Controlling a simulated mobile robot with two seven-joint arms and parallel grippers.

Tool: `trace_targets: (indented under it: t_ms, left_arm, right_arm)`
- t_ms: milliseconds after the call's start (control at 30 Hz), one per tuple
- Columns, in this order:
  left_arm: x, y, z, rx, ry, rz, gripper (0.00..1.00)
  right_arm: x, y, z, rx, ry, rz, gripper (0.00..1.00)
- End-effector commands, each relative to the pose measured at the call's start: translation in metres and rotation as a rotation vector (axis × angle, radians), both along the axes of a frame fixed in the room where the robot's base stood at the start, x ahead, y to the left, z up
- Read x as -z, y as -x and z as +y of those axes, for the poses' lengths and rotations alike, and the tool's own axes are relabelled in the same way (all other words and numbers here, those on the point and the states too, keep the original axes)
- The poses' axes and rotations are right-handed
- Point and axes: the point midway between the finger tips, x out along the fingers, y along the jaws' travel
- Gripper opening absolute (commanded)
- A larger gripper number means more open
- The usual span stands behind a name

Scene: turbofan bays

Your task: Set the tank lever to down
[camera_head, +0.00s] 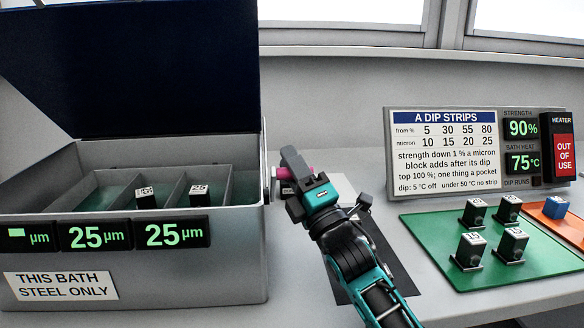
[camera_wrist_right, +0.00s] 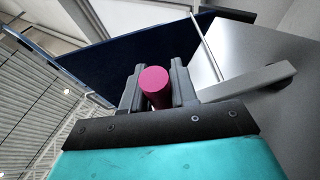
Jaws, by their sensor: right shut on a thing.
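The tank (camera_head: 235,240) is a grey bath at the left with a dark blue lid (camera_head: 130,65) standing open. The lever's pink knob (camera_head: 283,173) is beside the tank's right wall. My right gripper (camera_head: 297,180) is shut on this knob, which shows between the fingers in the wrist view (camera_wrist_right: 155,82). A grey bar (camera_wrist_right: 245,82) runs to the right behind the fingers there. The gripper hides much of the lever in the head view, so its exact angle is hard to tell. My left gripper is not in view.
Two dark blocks (camera_head: 145,196) sit in the tank's pockets. A sign panel (camera_head: 445,150) stands at the back right. Several blocks stand on a green mat (camera_head: 425,230), with an orange mat (camera_head: 565,228) beyond. A dark mat (camera_head: 385,262) lies under my right arm.

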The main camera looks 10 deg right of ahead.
Motion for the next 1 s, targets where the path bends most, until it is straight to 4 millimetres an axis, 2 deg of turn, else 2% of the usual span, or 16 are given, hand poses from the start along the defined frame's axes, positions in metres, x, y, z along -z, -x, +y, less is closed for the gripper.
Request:
trace_targets:
  t_ms: [167, 200, 400, 767, 1000]
  left_arm:
    - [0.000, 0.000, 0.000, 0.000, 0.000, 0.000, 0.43]
    - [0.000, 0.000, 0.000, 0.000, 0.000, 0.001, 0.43]
    - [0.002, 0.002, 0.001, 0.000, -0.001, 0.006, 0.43]
    - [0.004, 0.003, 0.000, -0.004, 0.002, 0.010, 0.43]
    - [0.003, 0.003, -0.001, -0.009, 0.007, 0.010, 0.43]
  right_arm:
    - [0.000, 0.000, -0.001, 0.001, -0.002, 0.001, 0.00]
    - [0.000, 0.000, -0.001, 0.001, -0.002, 0.001, 0.29]
    - [-0.001, 0.000, 0.000, 0.001, 0.000, 0.001, 0.48]
    - [0.004, 0.004, -0.003, 0.001, 0.000, 0.003, 0.48]
    - [0.027, 0.035, -0.019, 0.002, 0.001, 0.006, 0.48]
